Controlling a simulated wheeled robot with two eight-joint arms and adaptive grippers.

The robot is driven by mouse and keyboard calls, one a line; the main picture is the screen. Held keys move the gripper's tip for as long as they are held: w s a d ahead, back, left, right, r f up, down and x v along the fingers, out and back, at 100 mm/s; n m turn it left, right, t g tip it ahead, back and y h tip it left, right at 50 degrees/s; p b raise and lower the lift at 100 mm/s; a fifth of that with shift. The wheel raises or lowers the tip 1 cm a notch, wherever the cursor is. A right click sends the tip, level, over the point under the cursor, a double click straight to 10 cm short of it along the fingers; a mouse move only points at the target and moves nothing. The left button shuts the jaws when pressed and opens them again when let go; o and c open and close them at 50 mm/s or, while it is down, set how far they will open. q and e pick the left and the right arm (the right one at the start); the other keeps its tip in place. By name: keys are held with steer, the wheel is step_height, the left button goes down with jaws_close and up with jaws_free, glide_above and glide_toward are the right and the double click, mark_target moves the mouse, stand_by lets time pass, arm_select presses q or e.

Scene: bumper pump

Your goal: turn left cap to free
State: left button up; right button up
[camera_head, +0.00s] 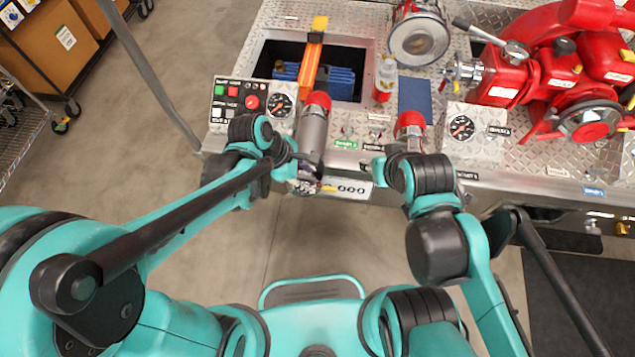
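The left outlet is a grey metal pipe (313,130) with a red collar (318,100) at its far end, pointing toward me from the bumper. Its near end, where the left cap would sit, is largely covered by my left gripper (300,172). The gripper is at that end, but I cannot tell whether its fingers touch or grip it. The right outlet with a red collar (410,120) is partly hidden by my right arm. My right gripper (398,160) is in front of it, with its fingers too hidden to read.
A control panel (240,97) with buttons and a gauge (281,105) stands left of the left outlet. A red pump (560,75) and a second gauge (461,127) are at right. The floor between my arms is clear.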

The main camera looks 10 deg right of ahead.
mark_target(316, 185)
arm_select(q)
steer(key=b+x, duration=0.2)
steer(key=x, duration=0.5)
steer(key=shift+f+b, duration=0.1)
steer(key=shift+b, duration=0.3)
jaws_close()
